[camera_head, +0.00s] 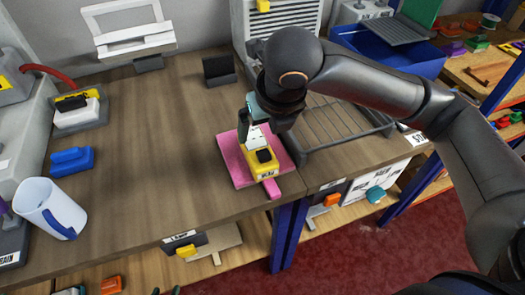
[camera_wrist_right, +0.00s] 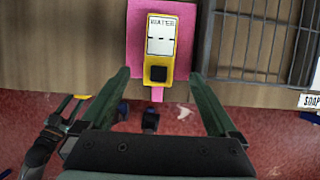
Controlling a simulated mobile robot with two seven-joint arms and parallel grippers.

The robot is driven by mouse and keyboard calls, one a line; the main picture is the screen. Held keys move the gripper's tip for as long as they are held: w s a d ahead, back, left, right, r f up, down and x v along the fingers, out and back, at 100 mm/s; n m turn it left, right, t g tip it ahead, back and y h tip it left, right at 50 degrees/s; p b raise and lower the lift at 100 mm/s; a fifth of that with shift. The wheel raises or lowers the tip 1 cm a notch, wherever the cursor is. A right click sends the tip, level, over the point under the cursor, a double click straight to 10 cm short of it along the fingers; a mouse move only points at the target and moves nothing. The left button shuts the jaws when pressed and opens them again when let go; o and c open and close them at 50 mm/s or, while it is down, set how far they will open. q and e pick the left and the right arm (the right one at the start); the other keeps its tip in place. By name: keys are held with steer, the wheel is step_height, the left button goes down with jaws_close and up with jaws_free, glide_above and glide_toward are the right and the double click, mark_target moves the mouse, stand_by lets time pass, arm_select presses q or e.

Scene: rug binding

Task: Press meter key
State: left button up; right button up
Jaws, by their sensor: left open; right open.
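The yellow meter (camera_head: 262,170) lies on a pink board (camera_head: 232,162) near the table's front edge. In the right wrist view the meter (camera_wrist_right: 159,55) shows a white display with dashes and a black square key (camera_wrist_right: 159,73) at its near end. The key (camera_head: 264,155) also shows in the head view. My right gripper (camera_head: 256,125) is over the meter; its open fingers (camera_wrist_right: 160,76) appear on either side of it, with nothing between them seen gripped. My left gripper (camera_wrist_right: 75,108) is open and empty at the lower left of the right wrist view.
A wire rack (camera_head: 340,120) stands right of the board. A white mug (camera_head: 45,205), a blue block (camera_head: 72,160) and a grey machine are at the left. A small dark stand (camera_head: 219,70) is behind. The table's middle left is clear.

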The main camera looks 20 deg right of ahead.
jaws_close()
stand_by(0.6)
stand_by(0.8)
